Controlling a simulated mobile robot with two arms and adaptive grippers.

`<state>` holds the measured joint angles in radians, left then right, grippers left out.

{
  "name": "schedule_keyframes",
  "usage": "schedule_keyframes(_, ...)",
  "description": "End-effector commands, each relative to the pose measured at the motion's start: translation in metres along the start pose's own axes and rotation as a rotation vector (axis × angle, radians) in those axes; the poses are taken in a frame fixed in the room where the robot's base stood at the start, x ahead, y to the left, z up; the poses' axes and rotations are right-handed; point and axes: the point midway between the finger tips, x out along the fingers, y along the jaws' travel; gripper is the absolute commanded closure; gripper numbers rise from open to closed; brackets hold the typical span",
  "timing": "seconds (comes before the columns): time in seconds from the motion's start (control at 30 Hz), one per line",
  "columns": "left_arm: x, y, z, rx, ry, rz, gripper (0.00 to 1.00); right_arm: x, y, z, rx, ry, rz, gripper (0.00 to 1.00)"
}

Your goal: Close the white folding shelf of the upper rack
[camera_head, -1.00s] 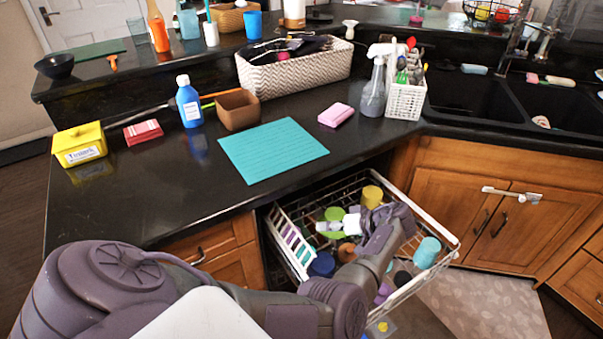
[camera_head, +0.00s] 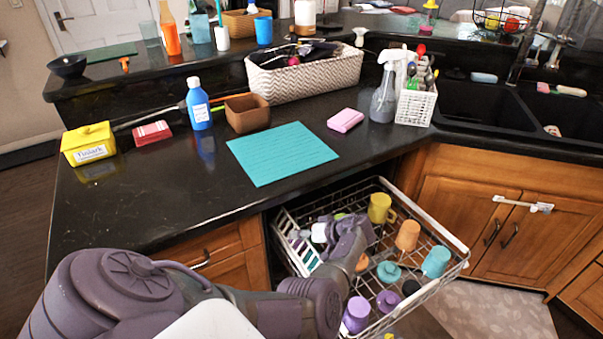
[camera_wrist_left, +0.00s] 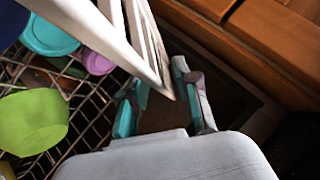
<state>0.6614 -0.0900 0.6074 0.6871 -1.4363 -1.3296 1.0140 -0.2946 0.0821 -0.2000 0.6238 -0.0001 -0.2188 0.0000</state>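The upper rack (camera_head: 452,243) is a pulled-out wire dishwasher rack below the counter, holding several cups. The white folding shelf (camera_head: 309,254) is a slatted flap along the rack's left side, partly hidden by my left gripper (camera_head: 325,232). In the left wrist view the folding shelf (camera_wrist_left: 143,42) stands tilted up, and its pointed end reaches towards the gap between my fingertips. My left gripper (camera_wrist_left: 160,90) is open, with its two teal-padded fingers apart. I cannot tell whether a finger touches the shelf. My right gripper is not in view.
In the rack are a yellow cup (camera_head: 380,208), an orange cup (camera_head: 407,235), a teal cup (camera_head: 436,261) and a purple cup (camera_head: 356,314). A green cup (camera_wrist_left: 33,122) sits near the gripper. The counter edge and wooden cabinet (camera_head: 225,250) lie close to the rack's left.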

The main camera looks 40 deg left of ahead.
Motion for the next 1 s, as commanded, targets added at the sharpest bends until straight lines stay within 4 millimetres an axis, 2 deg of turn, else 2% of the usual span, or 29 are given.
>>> schedule_keyframes(0.1, 0.0, 0.0, 0.0, 0.0, 0.0, 0.0, 0.69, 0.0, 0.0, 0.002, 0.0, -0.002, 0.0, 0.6)
schedule_keyframes(0.3, -0.001, 0.0, 0.0, 0.0, 0.0, 0.0, 1.0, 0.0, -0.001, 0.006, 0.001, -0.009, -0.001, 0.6)
schedule_keyframes(0.67, -0.001, -0.002, 0.0, -0.009, -0.002, 0.01, 1.0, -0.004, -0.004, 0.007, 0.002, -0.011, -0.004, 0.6)
schedule_keyframes(1.0, -0.002, -0.014, 0.0, -0.13, -0.001, 0.128, 1.0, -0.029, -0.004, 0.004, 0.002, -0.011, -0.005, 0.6)
